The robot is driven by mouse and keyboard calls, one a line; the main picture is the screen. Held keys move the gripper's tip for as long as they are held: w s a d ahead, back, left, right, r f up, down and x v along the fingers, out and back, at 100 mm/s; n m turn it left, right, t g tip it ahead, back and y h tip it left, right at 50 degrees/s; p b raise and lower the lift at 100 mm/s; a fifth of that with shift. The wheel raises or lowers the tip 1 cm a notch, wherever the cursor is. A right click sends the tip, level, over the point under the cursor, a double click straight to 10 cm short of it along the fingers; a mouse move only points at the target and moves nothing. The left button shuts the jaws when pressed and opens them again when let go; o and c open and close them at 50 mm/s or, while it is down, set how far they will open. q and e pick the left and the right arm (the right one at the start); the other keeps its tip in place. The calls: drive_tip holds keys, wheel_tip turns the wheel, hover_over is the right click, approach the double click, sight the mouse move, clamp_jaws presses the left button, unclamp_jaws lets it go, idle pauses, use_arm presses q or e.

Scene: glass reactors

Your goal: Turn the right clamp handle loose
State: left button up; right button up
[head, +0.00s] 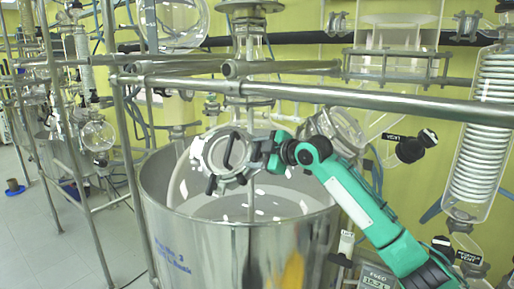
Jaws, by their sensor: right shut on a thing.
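A round metal clamp ring (207,153) sits around a glass flange on the reactor above the steel vessel. Black handles show on it, one slanting across its face (229,150) and one at its lower left (211,184). My right arm, green, reaches in from the lower right. My right gripper (264,151) is at the right side of the ring and is shut on the right clamp handle. The fingers and wrist mostly hide that handle. My left gripper is not in view.
A large shiny steel vessel (200,245) stands below the clamp. A horizontal metal rail (390,101) crosses just above my right arm. A glass coil condenser (485,130) stands at the right. Open floor (40,240) lies at the left.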

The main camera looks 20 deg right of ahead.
drive_tip(key=shift+r+n+g, duration=0.1)
drive_tip(key=shift+n+g, duration=0.5)
drive_tip(key=o, duration=1)
drive_tip(key=shift+a, duration=0.1)
drive_tip(key=shift+s, duration=0.2)
drive_tip(key=b+v, duration=0.3)
drive_tip(key=v, duration=0.3)
drive_tip(key=b+v, duration=0.4)
drive_tip(key=v, duration=0.3)
drive_tip(key=shift+d+r, duration=0.15)
drive_tip(key=shift+d, duration=0.25)
